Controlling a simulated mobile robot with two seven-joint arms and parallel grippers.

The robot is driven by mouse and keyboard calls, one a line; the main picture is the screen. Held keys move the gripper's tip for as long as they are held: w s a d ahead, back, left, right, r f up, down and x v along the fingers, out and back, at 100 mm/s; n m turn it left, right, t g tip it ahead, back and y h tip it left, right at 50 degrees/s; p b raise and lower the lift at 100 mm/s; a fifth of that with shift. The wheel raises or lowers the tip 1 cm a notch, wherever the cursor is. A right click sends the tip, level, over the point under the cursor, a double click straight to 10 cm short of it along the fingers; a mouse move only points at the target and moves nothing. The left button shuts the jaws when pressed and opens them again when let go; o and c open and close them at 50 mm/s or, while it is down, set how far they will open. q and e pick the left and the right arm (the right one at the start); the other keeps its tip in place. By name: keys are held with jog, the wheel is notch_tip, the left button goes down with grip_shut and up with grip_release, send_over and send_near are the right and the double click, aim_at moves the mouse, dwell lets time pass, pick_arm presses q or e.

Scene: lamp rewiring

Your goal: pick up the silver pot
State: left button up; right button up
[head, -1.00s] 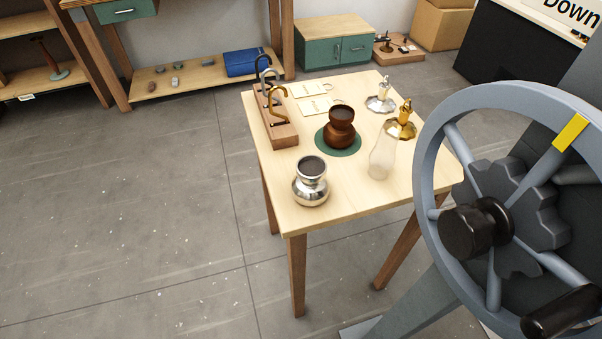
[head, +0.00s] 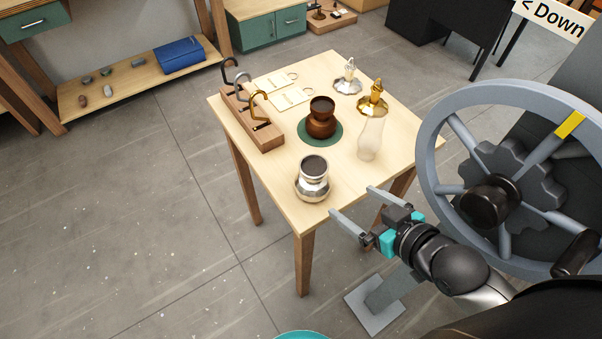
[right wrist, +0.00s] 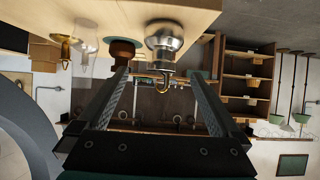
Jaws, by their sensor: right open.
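The silver pot (head: 313,180) stands upright near the front corner of the wooden table (head: 290,205). It also shows in the right wrist view (right wrist: 164,38), where the picture is upside down. My right gripper (head: 351,200) is open and empty, just off the table's front edge, to the right of the pot and apart from it. Its two fingers also frame the right wrist view (right wrist: 157,90). The left gripper is not seen.
A brown pot (head: 321,118) sits on a green mat (head: 338,137) behind the silver pot. A glass chimney (head: 370,140) and gold burner (head: 374,97) stand right. A wooden hook rack (head: 265,138) stands left. A large handwheel (head: 428,160) is right of the table.

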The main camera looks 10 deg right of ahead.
aim_at(319, 174)
jog(key=x, duration=0.3)
jog(key=r+b+x, duration=0.1)
jog(key=x, duration=0.1)
jog(key=a+x, duration=0.1)
jog(key=x, duration=0.2)
jog(key=shift+w+a+r, duration=0.1)
jog(key=shift+w+r, duration=0.05)
jog(key=shift+w, duration=0.35)
jog(key=shift+b+x, duration=0.55)
jog(key=shift+x, duration=2.55)
jog(key=shift+w+r, duration=0.1)
jog(key=shift+r, duration=0.1)
jog(key=shift+c, duration=0.2)
jog(key=c, duration=1.5)
jog(key=shift+c, duration=0.2)
jog(key=shift+r, duration=0.1)
